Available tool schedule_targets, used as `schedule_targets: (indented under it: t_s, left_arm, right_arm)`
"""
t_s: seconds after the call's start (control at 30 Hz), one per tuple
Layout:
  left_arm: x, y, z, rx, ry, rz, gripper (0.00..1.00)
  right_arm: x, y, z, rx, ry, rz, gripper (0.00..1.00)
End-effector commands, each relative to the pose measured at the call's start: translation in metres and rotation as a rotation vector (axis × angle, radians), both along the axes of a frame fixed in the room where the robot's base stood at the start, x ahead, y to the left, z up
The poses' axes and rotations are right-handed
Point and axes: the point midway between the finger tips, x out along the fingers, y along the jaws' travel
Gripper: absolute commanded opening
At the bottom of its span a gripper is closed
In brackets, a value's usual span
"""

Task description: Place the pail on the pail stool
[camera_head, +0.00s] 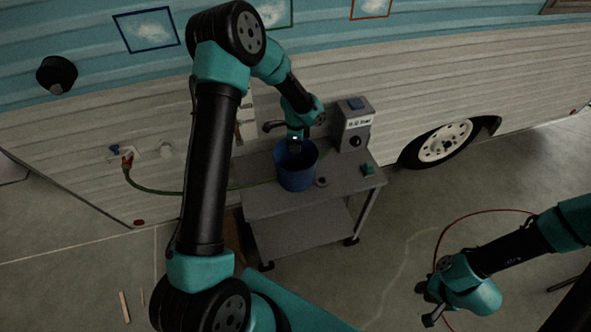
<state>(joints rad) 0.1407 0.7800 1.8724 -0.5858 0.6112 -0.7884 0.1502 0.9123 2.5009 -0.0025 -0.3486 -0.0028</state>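A blue pail (297,178) stands upright on a grey wheeled table (262,203) beside the camper. My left gripper (295,148) reaches down at the pail's mouth, near its rim. Its fingers are small and dark there, so I cannot tell whether they grip the pail. My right gripper (430,305) hangs low over the floor at the right, away from the pail; its fingers look spread with nothing between them. I cannot make out a pail stool in this view; my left arm hides part of the floor.
A grey box with a dial (354,127) stands on the table behind the pail, and a small green object (367,169) lies at its right. A green hose (155,188) runs from the camper wall. A red cable (470,213) curves across the floor near my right arm.

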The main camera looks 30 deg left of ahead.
Motion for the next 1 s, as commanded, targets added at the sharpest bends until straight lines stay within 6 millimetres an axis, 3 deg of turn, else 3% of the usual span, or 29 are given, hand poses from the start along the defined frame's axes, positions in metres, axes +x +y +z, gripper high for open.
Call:
schedule_targets:
  t_s: [0.23, 0.57, 1.0]
  left_arm:
    - [0.0001, 0.0000, 0.0003, 0.000, 0.000, 0.000, 0.33]
    - [0.0001, 0.0001, 0.0004, 0.000, 0.000, 0.000, 0.01]
    - [0.0000, 0.0000, 0.0004, 0.000, 0.000, 0.000, 0.00]
  right_arm:
    - [0.0000, 0.0000, 0.0000, 0.000, 0.000, 0.000, 0.28]
    - [0.0000, 0.0000, 0.0000, 0.000, 0.000, 0.000, 0.28]
    - [0.0000, 0.0000, 0.0000, 0.000, 0.000, 0.000, 0.28]
